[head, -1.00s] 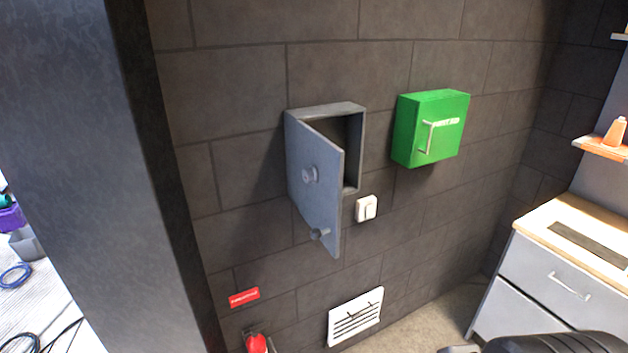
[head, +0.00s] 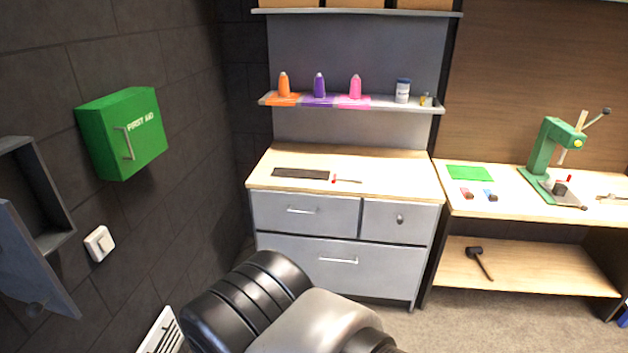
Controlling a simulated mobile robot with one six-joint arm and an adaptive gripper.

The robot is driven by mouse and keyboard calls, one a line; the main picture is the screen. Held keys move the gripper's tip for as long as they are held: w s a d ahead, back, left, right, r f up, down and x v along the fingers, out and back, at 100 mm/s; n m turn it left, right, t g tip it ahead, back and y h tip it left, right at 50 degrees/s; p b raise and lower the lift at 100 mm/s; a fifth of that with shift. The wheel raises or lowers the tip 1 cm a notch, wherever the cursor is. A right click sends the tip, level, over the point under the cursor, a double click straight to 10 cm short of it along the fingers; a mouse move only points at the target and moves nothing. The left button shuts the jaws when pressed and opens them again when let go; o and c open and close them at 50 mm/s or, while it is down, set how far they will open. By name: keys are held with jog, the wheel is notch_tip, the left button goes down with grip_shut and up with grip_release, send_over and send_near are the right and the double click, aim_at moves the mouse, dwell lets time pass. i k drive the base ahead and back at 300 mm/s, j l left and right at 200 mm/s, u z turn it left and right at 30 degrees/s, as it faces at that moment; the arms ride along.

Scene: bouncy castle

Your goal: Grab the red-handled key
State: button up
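A small thin item with a red end (head: 335,180) lies on the light wooden top of the grey drawer cabinet, right of a dark strip. It looks like the red-handled key, but it is too small to be sure. Part of my arm, black and grey, shows at the bottom middle of the head view, in front of the cabinet. My gripper is not in view.
The cabinet (head: 345,262) has a keyhole-like fitting on its upper right drawer. Shelves with coloured bottles hang above it. A workbench (head: 520,200) with a green press (head: 550,150) stands right. The open grey wall box (head: 35,215) and first aid box (head: 125,133) are left.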

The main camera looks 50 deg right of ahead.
aim_at(335, 178)
jog(key=z, duration=1.85)
jog(key=i+j+u, duration=0.1)
jog(key=i+j, duration=0.15)
jog(key=i, duration=0.75)
jog(key=i+j+u, duration=0.1)
jog(key=i, duration=0.9)
jog(key=i+j+u, duration=0.1)
jog(key=i, duration=0.9)
